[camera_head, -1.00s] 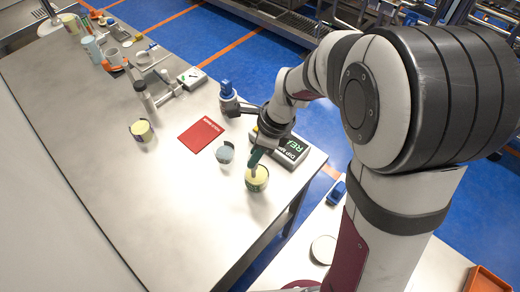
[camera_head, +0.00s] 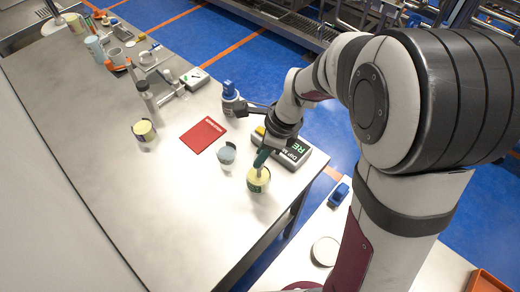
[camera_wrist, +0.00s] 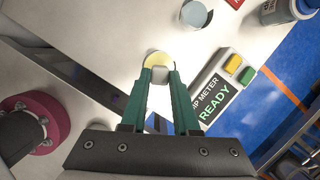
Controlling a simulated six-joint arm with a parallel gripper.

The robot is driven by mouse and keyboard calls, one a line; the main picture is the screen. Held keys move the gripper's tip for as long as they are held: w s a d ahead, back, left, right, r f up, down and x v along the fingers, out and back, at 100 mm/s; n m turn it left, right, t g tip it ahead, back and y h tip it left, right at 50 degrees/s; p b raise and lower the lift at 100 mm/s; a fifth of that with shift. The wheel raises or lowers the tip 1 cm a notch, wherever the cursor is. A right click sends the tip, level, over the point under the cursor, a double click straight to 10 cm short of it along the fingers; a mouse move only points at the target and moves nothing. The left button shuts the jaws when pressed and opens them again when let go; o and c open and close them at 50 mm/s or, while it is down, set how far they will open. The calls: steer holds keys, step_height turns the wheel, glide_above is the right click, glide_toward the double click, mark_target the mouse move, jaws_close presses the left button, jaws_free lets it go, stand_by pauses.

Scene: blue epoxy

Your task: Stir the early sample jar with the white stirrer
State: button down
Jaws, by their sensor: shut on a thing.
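My gripper (camera_head: 262,158) has green fingers and is shut on a pale stirrer (camera_wrist: 160,74). It is over a jar with pale yellow contents (camera_head: 259,182) near the table's front right edge. The stirrer's lower end reaches into this jar's mouth, and its tip is hidden. The same jar shows beyond the fingertips in the wrist view (camera_wrist: 158,59). A second jar with pale yellow contents (camera_head: 143,131) stands farther left, and a jar with grey-blue contents (camera_head: 226,155) stands close by. I cannot read a label that tells which one is the early sample.
A dip meter reading READY (camera_head: 291,149) lies just right of my gripper. A blue-capped bottle (camera_head: 231,101) stands behind it. A red card (camera_head: 203,136) lies flat left of the bottle. A stand (camera_head: 147,96) and several cups are farther back. The left front of the table is clear.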

steer(key=shift+w+a+r, duration=0.1)
steer(key=shift+r, duration=3.9)
step_height(320, 180, up, 3)
